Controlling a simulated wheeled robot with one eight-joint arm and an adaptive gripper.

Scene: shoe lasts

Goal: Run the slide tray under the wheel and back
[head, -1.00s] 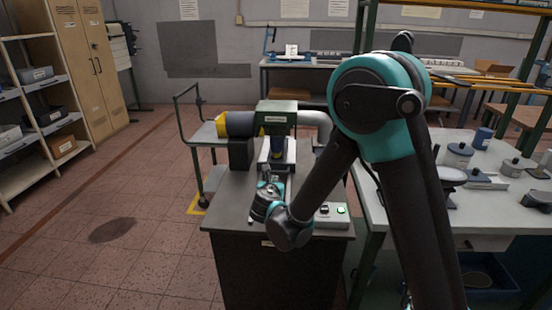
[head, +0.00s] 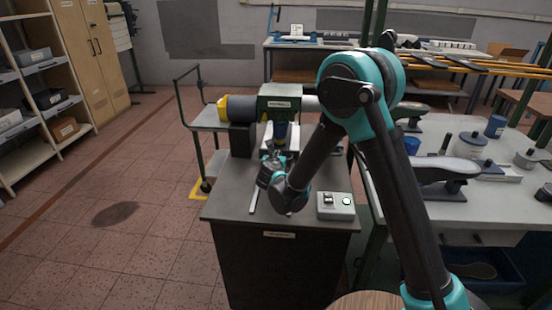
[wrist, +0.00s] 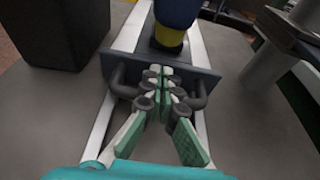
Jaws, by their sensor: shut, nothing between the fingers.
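The slide tray shows in the wrist view as a dark front plate (wrist: 205,75) with a dark bar handle (wrist: 118,80), between two pale rails (wrist: 108,115). My gripper (wrist: 155,75) is shut and empty, with its fingertips at the middle of the handle. I cannot tell if they touch it. In the head view my gripper (head: 268,170) is low over the bench, in front of the machine (head: 280,90). A blue part with a yellow band (wrist: 172,22) stands just beyond the plate. My arm hides most of the tray, and I cannot make out the wheel.
A control box (head: 335,205) sits at the right of the machine's bench (head: 230,195). A dark block (wrist: 62,30) stands left of the rails. The side table (head: 400,185) at the right carries a shoe-shaped piece and several small items. The left floor is clear.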

